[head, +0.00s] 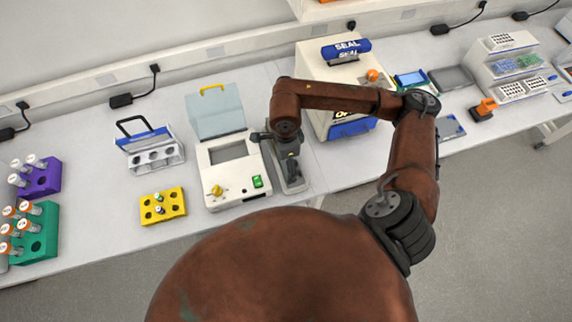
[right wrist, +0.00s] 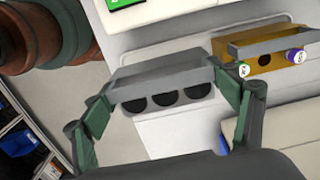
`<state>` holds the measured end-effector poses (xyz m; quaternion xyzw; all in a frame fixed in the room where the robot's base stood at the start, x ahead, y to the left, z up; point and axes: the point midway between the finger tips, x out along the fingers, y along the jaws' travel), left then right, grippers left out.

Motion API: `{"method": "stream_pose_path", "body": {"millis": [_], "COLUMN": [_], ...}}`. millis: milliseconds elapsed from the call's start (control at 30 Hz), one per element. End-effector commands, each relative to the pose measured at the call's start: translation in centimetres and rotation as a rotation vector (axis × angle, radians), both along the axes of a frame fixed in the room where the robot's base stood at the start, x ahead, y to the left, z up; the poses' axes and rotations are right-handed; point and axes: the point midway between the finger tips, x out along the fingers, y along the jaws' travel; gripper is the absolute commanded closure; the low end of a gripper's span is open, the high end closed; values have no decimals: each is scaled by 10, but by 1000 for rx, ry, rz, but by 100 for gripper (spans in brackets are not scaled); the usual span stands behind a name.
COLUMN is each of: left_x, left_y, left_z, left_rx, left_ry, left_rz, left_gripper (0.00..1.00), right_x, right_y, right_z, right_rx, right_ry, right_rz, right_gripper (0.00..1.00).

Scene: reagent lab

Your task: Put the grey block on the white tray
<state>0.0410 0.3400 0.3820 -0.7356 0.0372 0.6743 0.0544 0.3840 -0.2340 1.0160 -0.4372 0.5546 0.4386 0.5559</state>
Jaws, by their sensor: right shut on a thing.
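The grey block (right wrist: 165,75) has a row of dark round holes along its side. My right gripper (right wrist: 168,108) is shut on it, with one finger at each end of the block. A pale surface that appears to be the white tray (right wrist: 180,128) lies beneath it; I cannot tell whether the block touches it. In the head view my right gripper (head: 289,150) points down over a narrow pale tray (head: 300,186), right of the white device, and mostly hides the block. My left gripper is not in view.
The white device (head: 236,190) with its raised lid stands close on the left. A yellow rack (head: 163,207) is further left. A blue-and-white machine (head: 318,70) stands behind my right arm. In the wrist view an ochre holder (right wrist: 280,68) with capped vials is near the right finger.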

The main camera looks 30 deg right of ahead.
Motion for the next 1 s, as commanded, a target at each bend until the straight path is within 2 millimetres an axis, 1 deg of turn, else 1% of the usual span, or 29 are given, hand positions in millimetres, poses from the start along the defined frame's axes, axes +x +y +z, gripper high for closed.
{"method": "stream_pose_path", "body": {"millis": [133,200,333,433,633,767,800,1000], "left_x": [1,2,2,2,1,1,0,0], "left_y": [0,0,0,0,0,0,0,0], "left_z": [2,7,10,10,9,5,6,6], "left_rx": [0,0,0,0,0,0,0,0], "left_ry": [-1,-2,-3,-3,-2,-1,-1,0], "left_rz": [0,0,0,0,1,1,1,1], "left_gripper": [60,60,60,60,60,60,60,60], "right_x": [7,5,6,6,6,6,6,6], "right_y": [-7,-5,-5,-5,-5,-5,-5,-5], "right_z": [-12,-22,-36,-40,-40,-44,-44,-43], "right_rx": [-1,1,1,1,1,0,-1,0], "right_ry": [1,4,1,-1,-1,-1,0,0], "right_rz": [-3,0,1,1,1,1,1,1], "right_gripper": [65,65,65,65,65,65,18,4]}}
